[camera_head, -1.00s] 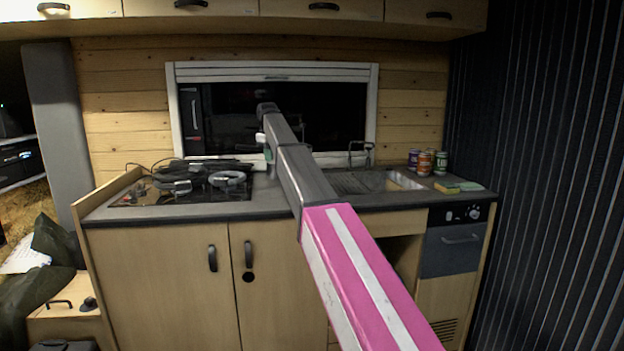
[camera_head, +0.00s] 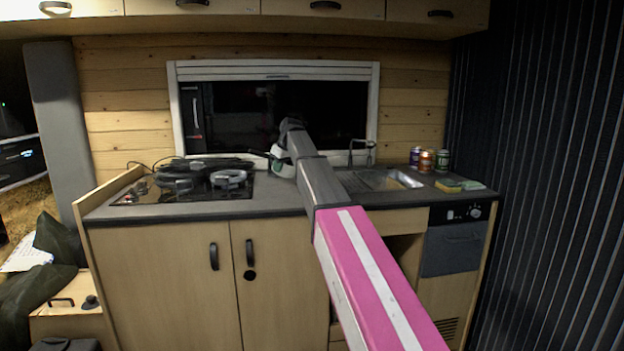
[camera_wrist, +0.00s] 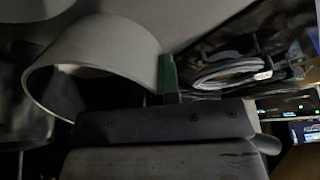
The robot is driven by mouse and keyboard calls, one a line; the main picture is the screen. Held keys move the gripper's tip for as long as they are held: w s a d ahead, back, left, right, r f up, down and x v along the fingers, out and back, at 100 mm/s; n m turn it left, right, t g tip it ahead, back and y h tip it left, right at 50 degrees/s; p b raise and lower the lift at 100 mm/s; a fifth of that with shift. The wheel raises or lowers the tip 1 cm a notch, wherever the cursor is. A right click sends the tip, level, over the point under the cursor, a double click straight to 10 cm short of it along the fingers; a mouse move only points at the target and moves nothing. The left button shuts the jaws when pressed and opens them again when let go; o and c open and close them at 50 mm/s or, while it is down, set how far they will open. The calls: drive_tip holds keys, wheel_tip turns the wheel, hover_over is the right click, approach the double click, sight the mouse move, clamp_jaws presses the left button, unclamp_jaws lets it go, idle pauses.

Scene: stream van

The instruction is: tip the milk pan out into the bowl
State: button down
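My gripper (camera_head: 280,153) is above the counter between the hob and the sink, partly hidden behind my arm in the head view. A pale round vessel, seemingly the milk pan (camera_wrist: 118,48), fills the upper left of the wrist view, its open rim turned to the left. A green fingertip (camera_wrist: 168,75) lies against its right side, and a pale rod like a handle shows past my gripper's dark body. The gripper appears shut on the pan. In the head view a pale, rounded form shows beside my wrist. I cannot make out the bowl for certain; a grey shape at lower left of the wrist view is unclear.
The hob (camera_head: 150,194) at left holds dark headphone-like items and a coiled cable (camera_head: 229,177). The sink (camera_head: 385,180) and tap are right of my arm. Several cans (camera_head: 426,160) and a sponge (camera_head: 448,185) stand at the right end. The counter's front strip is clear.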

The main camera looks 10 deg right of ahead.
drive_tip(key=r, duration=0.1)
drive_tip(key=s+d+r+t+y, duration=0.1)
drive_tip(key=d+r+y, duration=0.1)
drive_tip(key=r, duration=0.1)
drive_tip(key=shift+s+t, duration=0.3)
drive_tip(key=shift+s, duration=0.05)
drive_tip(key=shift+s+d+r+t+y, duration=0.15)
drive_tip(key=shift+d+t+y, duration=0.1)
drive_tip(key=shift+t+y, duration=0.25)
drive_tip(key=shift+s+d+t+y, duration=0.2)
drive_tip(key=shift+t+y, duration=0.1)
drive_tip(key=shift+y, duration=0.3)
drive_tip(key=shift+d+r+t+y, duration=0.1)
drive_tip(key=shift+r+t+y, duration=0.05)
drive_tip(key=shift+t+y, duration=0.2)
drive_tip(key=shift+s, duration=0.1)
drive_tip(key=shift+s+d+f+t+y, duration=0.25)
drive_tip(key=shift+d+t+y, duration=0.1)
drive_tip(key=shift+t+y, duration=0.35)
drive_tip(key=shift+s+d+r+t+y, duration=0.15)
drive_tip(key=shift+d+r+t+y, duration=0.15)
drive_tip(key=shift+y, duration=0.25)
